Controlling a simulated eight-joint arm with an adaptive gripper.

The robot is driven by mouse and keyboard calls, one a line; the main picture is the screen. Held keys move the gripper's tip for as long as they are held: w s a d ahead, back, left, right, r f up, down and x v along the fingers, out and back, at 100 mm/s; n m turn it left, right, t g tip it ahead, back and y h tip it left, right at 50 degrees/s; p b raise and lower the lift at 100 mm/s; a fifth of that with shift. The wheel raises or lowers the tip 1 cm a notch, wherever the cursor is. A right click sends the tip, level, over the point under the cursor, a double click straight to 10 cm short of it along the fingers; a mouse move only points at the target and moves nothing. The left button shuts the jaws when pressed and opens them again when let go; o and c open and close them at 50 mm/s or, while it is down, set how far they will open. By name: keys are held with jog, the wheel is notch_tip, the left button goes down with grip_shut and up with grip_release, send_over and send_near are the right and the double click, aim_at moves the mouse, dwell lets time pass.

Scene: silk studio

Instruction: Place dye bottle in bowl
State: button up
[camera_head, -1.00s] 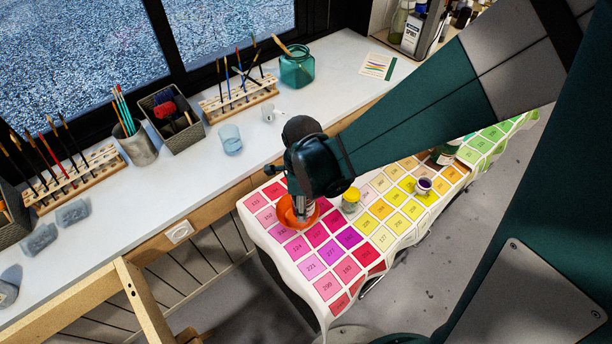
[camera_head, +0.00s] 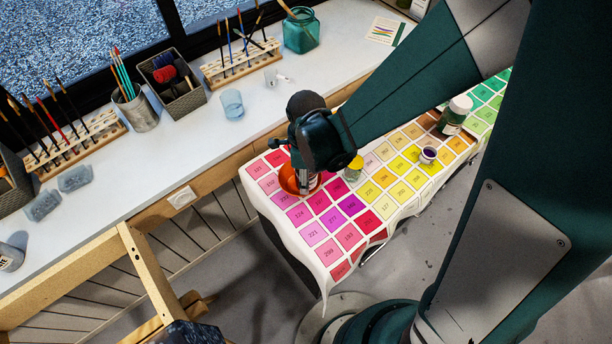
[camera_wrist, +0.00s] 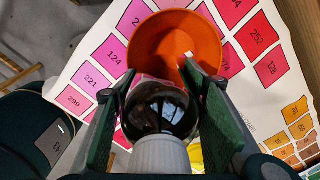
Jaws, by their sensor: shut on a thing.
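The dye bottle (camera_wrist: 160,112) has a dark, glossy round body and a white ribbed cap (camera_wrist: 160,155) that faces the wrist camera. My gripper (camera_wrist: 162,110) is shut on it, with a green finger pad on each side. The orange bowl (camera_wrist: 200,35) lies just beyond the bottle in the wrist view, and the bottle overlaps its near rim there. In the head view my gripper (camera_head: 304,182) points down at the orange bowl (camera_head: 288,181) on the colour-chart cloth. My wrist hides most of the bottle there, and I cannot tell whether it touches the bowl.
A yellow-topped jar (camera_head: 354,168) stands close right of my gripper. A small cup with purple contents (camera_head: 428,155) and a white-lidded bottle (camera_head: 456,114) stand farther right on the colour-chart cloth (camera_head: 330,228). The white counter (camera_head: 200,145) holds brushes, baskets and glasses.

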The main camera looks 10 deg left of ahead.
jog(key=shift+f+b, duration=0.3)
jog(key=shift+f, duration=0.05)
jog(key=o, duration=1.1)
jog(key=shift+c, duration=0.2)
jog(key=shift+r, duration=0.2)
jog(key=shift+r+p, duration=0.6)
jog(key=shift+p, duration=0.2)
jog(key=shift+r+p, duration=0.9)
jog(key=shift+r, duration=4.95)
